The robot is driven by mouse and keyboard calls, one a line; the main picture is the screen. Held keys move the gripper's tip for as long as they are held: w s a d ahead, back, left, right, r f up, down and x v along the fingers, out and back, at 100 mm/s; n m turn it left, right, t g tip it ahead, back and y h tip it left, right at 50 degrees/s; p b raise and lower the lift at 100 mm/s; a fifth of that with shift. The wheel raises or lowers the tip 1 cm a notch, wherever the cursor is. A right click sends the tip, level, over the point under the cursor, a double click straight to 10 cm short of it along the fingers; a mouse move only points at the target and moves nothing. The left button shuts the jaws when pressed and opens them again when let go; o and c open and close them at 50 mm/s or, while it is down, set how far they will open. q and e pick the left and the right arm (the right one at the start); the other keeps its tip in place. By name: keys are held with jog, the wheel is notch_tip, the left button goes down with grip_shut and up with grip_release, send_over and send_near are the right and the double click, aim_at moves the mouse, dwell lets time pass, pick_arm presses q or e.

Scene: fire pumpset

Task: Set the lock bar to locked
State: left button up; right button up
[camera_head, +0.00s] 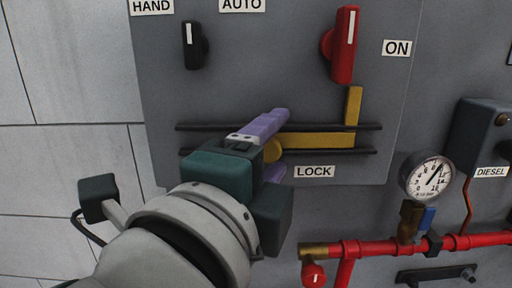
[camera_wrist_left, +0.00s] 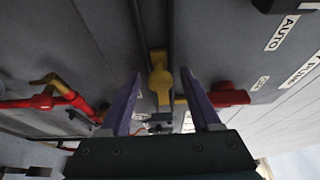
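The yellow lock bar (camera_head: 318,140) lies between two dark horizontal rails on the grey panel, above the LOCK label (camera_head: 314,172). Its upright end (camera_head: 353,105) stands just below the red switch (camera_head: 345,45), whose handle points up. The bar's round yellow knob (camera_head: 273,150) is partly hidden by my left gripper (camera_head: 280,143). That gripper is open, with one purple finger above the knob and one below. In the left wrist view the knob (camera_wrist_left: 160,78) shows between the two spread fingers (camera_wrist_left: 160,74); I cannot tell whether either touches it. My right gripper is not in view.
A black selector switch (camera_head: 194,45) sits at the upper left, near the HAND label. A pressure gauge (camera_head: 428,178) and red pipes (camera_head: 385,248) stand at the lower right, beside a dark DIESEL box (camera_head: 480,140). The panel left of the rails is clear.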

pick_arm(q)
jog(key=b+v, duration=0.2)
jog(key=v, duration=0.8)
jog(key=a+f+n+g+y, duration=0.3)
jog(key=a+f+n+y, duration=0.2)
jog(key=a+f+n, duration=0.25)
jog(key=s+a+f+n+g+y, duration=0.2)
jog(key=s+a+f+n+g, duration=0.8)
jog(key=s+n, duration=0.25)
notch_tip(320, 180, up, 26)
jog(key=p, duration=2.7)
jog(key=shift+s+d, duration=0.45)
